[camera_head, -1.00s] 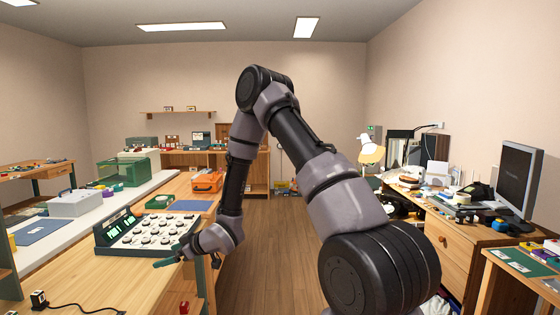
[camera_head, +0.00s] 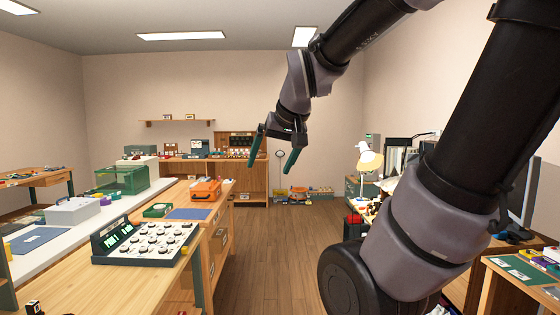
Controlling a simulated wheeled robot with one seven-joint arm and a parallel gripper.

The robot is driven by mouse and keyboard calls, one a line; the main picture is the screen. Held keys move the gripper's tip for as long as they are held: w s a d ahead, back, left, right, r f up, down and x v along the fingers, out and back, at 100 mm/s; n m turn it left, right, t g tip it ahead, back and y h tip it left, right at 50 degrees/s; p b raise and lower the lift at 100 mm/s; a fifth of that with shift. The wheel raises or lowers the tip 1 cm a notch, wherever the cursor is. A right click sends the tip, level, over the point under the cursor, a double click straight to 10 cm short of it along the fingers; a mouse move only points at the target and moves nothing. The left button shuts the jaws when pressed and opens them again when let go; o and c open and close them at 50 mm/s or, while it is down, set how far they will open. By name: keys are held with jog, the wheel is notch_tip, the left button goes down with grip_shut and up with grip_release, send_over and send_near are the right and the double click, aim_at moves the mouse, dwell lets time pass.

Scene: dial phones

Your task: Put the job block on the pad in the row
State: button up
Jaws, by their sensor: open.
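My gripper (camera_head: 270,165) is raised above the floor near the middle of the view. Its two green fingers are spread apart with nothing between them. A device with a sloped display and several round dials (camera_head: 146,243) sits on the left wooden bench, to the left of and below my gripper. A blue mat (camera_head: 188,214) lies flat on that bench behind the device. I cannot tell which thing is the job block, nor which is the pad in the row.
An orange case (camera_head: 205,190) and a green tray (camera_head: 157,211) stand on the left bench (camera_head: 75,285). A clear floor aisle (camera_head: 285,255) runs between the benches. A back bench (camera_head: 245,180) holds small items. A monitor and clutter are at right, partly behind my arm.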

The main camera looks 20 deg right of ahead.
jog(key=s+r+m+y, duration=0.1)
jog(key=s, duration=0.5)
jog(key=shift+s+a+m+g, duration=0.3)
jog(key=shift+s, duration=0.1)
jog(key=shift+r, duration=0.1)
dwell(0.7)
